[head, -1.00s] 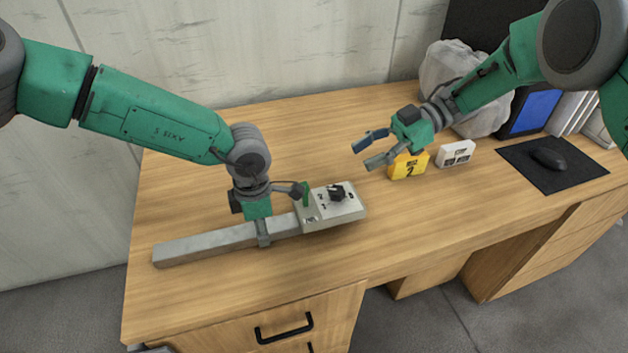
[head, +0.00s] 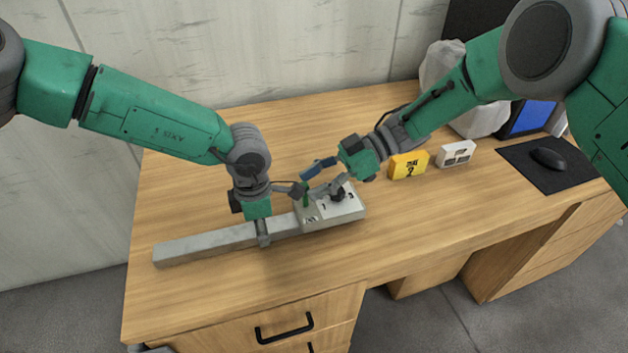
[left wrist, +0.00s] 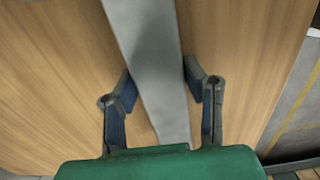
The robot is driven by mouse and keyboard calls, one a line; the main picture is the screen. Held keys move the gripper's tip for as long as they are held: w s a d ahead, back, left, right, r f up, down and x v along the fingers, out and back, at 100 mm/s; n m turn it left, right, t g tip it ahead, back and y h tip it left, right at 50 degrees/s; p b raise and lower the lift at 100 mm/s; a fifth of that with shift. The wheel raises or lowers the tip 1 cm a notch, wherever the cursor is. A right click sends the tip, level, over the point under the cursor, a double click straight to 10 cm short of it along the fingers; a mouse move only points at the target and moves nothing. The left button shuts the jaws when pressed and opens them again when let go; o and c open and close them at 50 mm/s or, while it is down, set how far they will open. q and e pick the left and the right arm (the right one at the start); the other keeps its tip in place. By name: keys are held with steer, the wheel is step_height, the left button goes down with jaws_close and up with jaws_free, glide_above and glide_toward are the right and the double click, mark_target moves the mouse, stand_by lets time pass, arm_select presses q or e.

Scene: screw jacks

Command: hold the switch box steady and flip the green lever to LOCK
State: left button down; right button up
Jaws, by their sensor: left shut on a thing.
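The switch box (head: 350,209) is a pale grey panel with a dark knob (head: 338,194) on top. A long grey bar (head: 205,244) extends from its left side across the desk. The green lever (head: 305,198) stands upright near the box's left end. My left gripper (head: 260,229) is shut on the bar, left of the box; the left wrist view shows the bar (left wrist: 150,50) between its fingers. My right gripper (head: 309,185) is open above the box, its fingertips close to the lever. I cannot tell whether they touch it. The lever's labels are too small to read.
A mouse (head: 548,159) lies on a dark mat. A grey bag (head: 440,65) is behind my right arm. The desk's front is clear.

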jaws_close()
steer(key=shift+w+a+f+m+g, duration=0.15)
steer(key=shift+w+m+g, duration=0.35)
steer(key=shift+m, duration=0.15)
steer(key=shift+w+a+f+m+g, duration=0.1)
steer(key=shift+w+f+m+g, duration=0.05)
steer(key=shift+w+m+g, duration=0.4)
steer(key=shift+s, duration=0.1)
jaws_free()
steer(key=v, duration=1.2)
steer(key=shift+a+r, duration=0.1)
